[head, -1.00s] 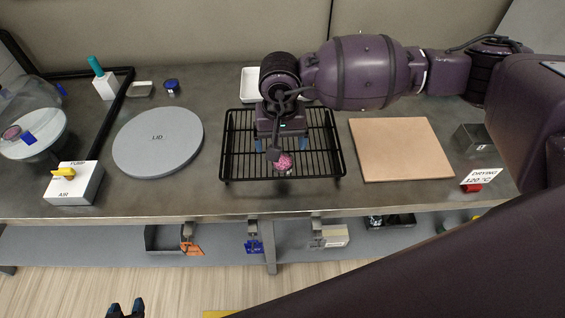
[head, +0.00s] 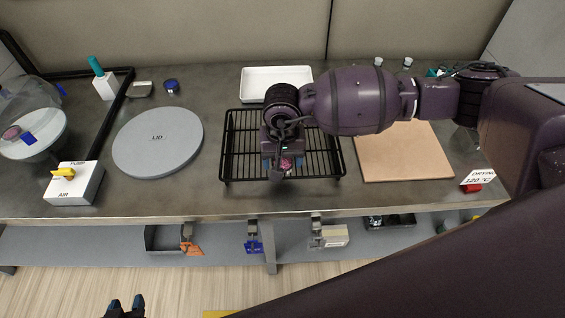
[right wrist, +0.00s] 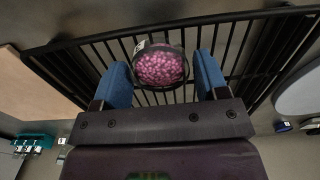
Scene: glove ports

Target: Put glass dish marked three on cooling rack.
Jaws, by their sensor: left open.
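A small round glass dish (head: 287,162) filled with pink beads is at the cooling rack (head: 240,152), a black wire grid in the middle of the bench. In the right wrist view the dish (right wrist: 160,67) has a small white label whose mark I cannot read. My right gripper (head: 283,164) is over the rack and hides most of the dish in the head view. In the right wrist view its blue fingers (right wrist: 164,75) stand apart on either side of the dish, with a gap showing. My left gripper (head: 125,303) is open and empty in front of the bench, low in the head view.
A grey lid disc (head: 157,141) lies left of the rack, and a tan board (head: 405,155) lies right. A white tray (head: 260,76) is behind the rack. A pump/air switch box (head: 74,184) and a glass vessel (head: 35,125) stand far left.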

